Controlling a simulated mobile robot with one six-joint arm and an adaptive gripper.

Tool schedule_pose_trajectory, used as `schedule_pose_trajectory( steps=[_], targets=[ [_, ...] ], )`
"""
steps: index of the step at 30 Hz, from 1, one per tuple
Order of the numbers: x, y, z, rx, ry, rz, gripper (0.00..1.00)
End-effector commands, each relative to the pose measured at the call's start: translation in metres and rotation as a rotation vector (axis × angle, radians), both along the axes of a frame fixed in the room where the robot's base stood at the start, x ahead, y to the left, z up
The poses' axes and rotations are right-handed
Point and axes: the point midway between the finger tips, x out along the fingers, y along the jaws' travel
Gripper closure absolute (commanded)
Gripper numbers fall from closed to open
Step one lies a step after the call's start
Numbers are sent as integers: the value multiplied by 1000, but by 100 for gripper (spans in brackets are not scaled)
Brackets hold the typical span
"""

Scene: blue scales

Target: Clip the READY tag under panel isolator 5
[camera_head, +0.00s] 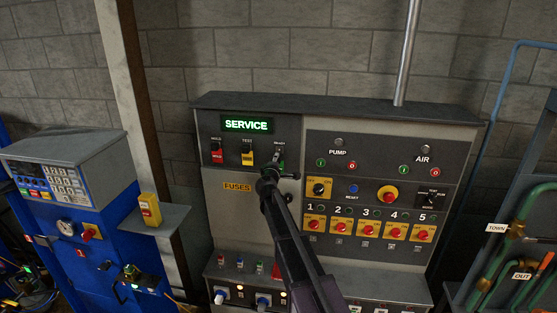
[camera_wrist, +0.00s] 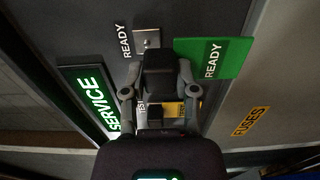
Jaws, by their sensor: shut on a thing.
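The green READY tag (camera_wrist: 212,58) is at my gripper's fingertips (camera_wrist: 160,66) in the wrist view, its lettered face sticking out to the right. My gripper is shut on it, close to the panel face. A small metal plate (camera_wrist: 146,40) marked READY is just beyond the fingertips. In the head view my gripper (camera_head: 277,168) covers most of the green tag (camera_head: 281,158), at the right of the tag row. Panel isolator 5 (camera_head: 423,234) is a red knob on a yellow plate, at the right end of the numbered row. Whether the tag still touches its holder is hidden.
A red tag (camera_head: 217,154) and a yellow tag (camera_head: 248,158) hang left of my gripper under the SERVICE display (camera_head: 246,124). Knobs and buttons stick out above the isolators. A blue cabinet (camera_head: 85,245) stands left, pipes (camera_head: 510,255) right.

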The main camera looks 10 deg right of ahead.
Motion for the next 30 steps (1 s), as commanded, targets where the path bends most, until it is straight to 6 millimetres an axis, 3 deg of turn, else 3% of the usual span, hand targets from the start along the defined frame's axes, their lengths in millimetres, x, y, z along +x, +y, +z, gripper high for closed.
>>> schedule_pose_trajectory(
  steps=[30],
  targets=[
    [-20, 8, 0, 0, 0, 0, 100]
  ],
)
